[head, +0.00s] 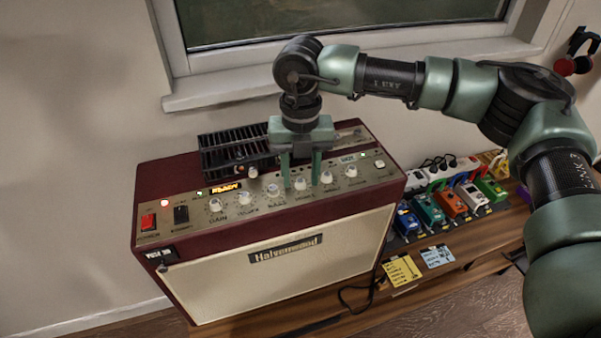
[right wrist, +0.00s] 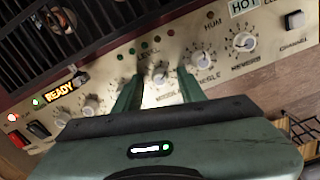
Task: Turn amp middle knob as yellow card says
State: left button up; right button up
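The amp (head: 275,245) is dark red with a cream front and a row of white knobs on its top panel. The middle knob (head: 300,184) also shows in the right wrist view (right wrist: 160,75), above its label. My right gripper (head: 301,173) points down at the panel, its green fingers open on either side of this knob with gaps to it (right wrist: 160,88). The yellow card (head: 402,270) lies on the low bench at the amp's right; its writing is too small to read. My left gripper is not in view.
The gain knob (head: 215,204) and other knobs stand close on both sides. A black slatted grille (head: 222,153) is behind the panel. Several coloured pedals (head: 452,204) and a blue card (head: 437,256) are at the right. A window sill (head: 225,90) is behind.

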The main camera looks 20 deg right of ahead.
aim_at(300, 180)
jog(key=shift+r, duration=0.1)
notch_tip(300, 180, up, 8)
jog(key=shift+f+b, duration=0.2)
jog(key=shift+b, duration=0.6)
